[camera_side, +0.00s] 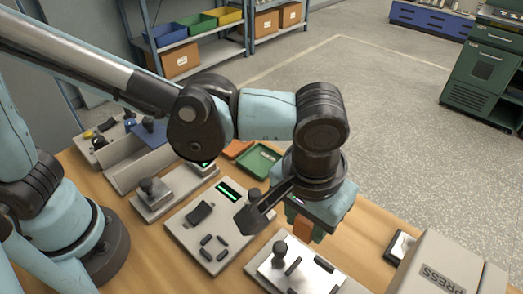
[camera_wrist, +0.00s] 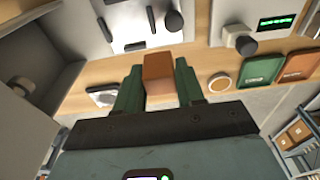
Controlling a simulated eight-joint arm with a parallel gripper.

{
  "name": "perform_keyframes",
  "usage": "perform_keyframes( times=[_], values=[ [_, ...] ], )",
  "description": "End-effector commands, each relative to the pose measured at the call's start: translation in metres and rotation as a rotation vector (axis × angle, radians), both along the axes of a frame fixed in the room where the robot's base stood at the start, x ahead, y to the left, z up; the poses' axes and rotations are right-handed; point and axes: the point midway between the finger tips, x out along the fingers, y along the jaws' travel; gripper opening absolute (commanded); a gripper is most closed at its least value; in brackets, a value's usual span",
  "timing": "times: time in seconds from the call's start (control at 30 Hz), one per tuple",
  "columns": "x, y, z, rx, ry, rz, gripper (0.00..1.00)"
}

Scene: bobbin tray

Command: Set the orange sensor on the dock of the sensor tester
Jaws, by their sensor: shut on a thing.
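The orange sensor (camera_side: 302,229) is a small block held below my wrist in the side view, above the worktable. In the wrist view the sensor (camera_wrist: 158,76) sits between the two green fingers of my gripper (camera_wrist: 158,88), which is shut on it. A light grey panel (camera_side: 265,262) with a dark knob and two black bars lies close below the gripper; it shows at the top of the wrist view (camera_wrist: 120,25). A second grey unit (camera_side: 185,232) with a lit green display stands to its left. No label shows which one is the sensor tester.
A green tray (camera_wrist: 262,70), an orange tray (camera_wrist: 299,66) and a round dish (camera_wrist: 220,82) lie near the table edge. Another knobbed unit (camera_side: 180,190) stands farther left.

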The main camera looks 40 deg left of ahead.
Motion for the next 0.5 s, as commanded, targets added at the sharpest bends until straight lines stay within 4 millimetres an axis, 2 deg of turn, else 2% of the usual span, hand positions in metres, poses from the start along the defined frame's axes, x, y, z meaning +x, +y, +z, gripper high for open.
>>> perform_keyframes(
  times=[0.17, 0.27, 0.37, 0.5],
  values=[
    [-0.017, -0.006, 0.011, 0.000, 0.000, -0.002, 0.08],
    [-0.024, -0.001, 0.012, 0.000, -0.001, 0.000, 0.08],
    [-0.032, 0.015, 0.009, 0.001, -0.001, 0.002, 0.08],
    [-0.047, 0.048, 0.000, 0.001, 0.000, 0.003, 0.08]
  ],
)
